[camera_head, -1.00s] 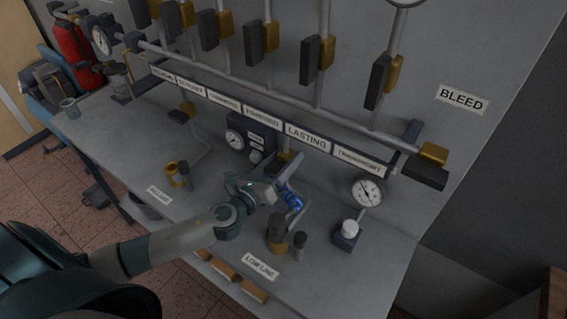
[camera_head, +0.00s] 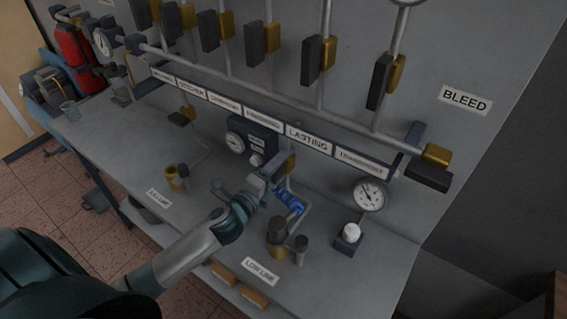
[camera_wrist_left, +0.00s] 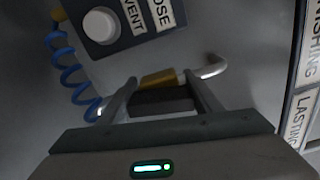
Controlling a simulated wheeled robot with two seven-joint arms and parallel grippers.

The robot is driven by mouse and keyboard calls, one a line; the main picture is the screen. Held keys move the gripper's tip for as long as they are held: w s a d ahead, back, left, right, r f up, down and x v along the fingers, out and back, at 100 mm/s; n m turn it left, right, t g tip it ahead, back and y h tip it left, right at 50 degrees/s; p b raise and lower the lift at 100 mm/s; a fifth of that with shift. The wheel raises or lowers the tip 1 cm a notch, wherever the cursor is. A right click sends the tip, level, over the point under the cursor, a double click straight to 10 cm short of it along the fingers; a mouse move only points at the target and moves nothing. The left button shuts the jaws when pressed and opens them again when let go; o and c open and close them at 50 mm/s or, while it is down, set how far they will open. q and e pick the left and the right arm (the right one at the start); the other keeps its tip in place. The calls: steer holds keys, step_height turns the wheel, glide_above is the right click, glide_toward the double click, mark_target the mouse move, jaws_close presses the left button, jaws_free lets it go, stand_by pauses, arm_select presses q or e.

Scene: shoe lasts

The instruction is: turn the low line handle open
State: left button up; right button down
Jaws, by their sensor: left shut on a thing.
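My left gripper (camera_head: 277,174) is at a small valve with a brass body (camera_head: 291,162) below the LASTING label. In the left wrist view its two fingers (camera_wrist_left: 160,100) stand on either side of a dark block handle (camera_wrist_left: 160,104), shut on it. The valve's brass part (camera_wrist_left: 158,79) shows just beyond the handle. In the head view the gripper partly hides the handle. My right gripper is not in view.
A coiled blue hose (camera_head: 290,202) hangs close beside the gripper. Another gauge (camera_head: 369,195) and a white-knobbed block (camera_head: 350,234) are to the right.

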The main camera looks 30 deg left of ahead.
arm_select(q)
steer(key=shift+n, duration=1)
steer(key=o, duration=1.1)
steer(key=shift+a, duration=0.1)
steer(key=shift+c, duration=0.2)
steer(key=shift+s+f, duration=0.1)
steer(key=s+a+b, duration=0.2)
steer(key=s+b, duration=0.3)
steer(key=s, duration=1.2)
steer(key=shift+a+b, duration=0.15)
steer(key=shift+b, duration=0.15)
steer(key=shift+s, duration=0.1)
